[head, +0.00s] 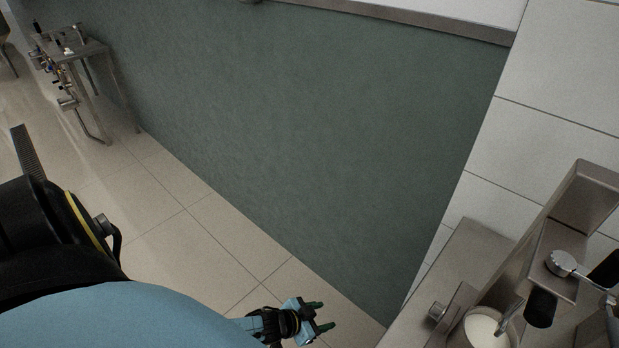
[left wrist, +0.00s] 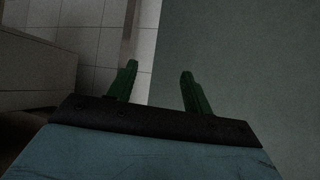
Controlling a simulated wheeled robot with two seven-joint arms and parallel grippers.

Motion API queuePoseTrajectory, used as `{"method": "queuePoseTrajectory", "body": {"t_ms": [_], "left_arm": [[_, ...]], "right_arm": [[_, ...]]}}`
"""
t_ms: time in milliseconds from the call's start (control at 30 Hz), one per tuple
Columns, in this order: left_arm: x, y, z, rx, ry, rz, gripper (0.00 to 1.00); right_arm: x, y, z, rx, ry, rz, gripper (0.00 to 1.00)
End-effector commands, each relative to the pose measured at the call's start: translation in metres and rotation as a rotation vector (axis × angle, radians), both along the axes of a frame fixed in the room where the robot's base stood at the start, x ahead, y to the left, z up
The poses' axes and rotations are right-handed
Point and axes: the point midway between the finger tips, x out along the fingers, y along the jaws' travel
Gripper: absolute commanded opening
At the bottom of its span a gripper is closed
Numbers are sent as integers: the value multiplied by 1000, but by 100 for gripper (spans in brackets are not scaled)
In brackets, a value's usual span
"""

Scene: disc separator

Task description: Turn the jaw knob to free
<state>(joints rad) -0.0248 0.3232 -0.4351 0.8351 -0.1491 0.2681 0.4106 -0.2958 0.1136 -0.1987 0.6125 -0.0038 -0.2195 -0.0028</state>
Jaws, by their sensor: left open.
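My left gripper (head: 321,316) is at the bottom middle of the head view, above the tiled floor and left of the steel bench. Its two green fingers are apart with nothing between them. I cannot make out which part is the jaw knob. A small round metal knob (head: 437,311) shows on the steel equipment at the lower right, well apart from my gripper. My right gripper is out of view.
The steel bench (head: 462,262) at the lower right holds a container of white liquid (head: 483,328) and a steel fixture with a round-ended lever (head: 562,263) and black handles. A steel table (head: 85,48) with fittings stands at the far left. The tiled floor (head: 190,235) between is clear beside the green wall (head: 310,140).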

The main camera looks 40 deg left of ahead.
Motion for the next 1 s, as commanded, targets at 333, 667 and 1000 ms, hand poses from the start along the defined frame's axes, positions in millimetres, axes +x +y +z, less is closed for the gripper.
{"method": "queuePoseTrajectory", "body": {"t_ms": [333, 667, 1000], "left_arm": [[-38, 4, -24, 47, 107, 47, 50], [-41, 4, -27, 53, 117, 50, 50], [-33, 5, -22, 47, 96, 45, 50]], "right_arm": [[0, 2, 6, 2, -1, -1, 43], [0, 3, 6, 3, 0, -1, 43], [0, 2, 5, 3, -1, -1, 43]]}}
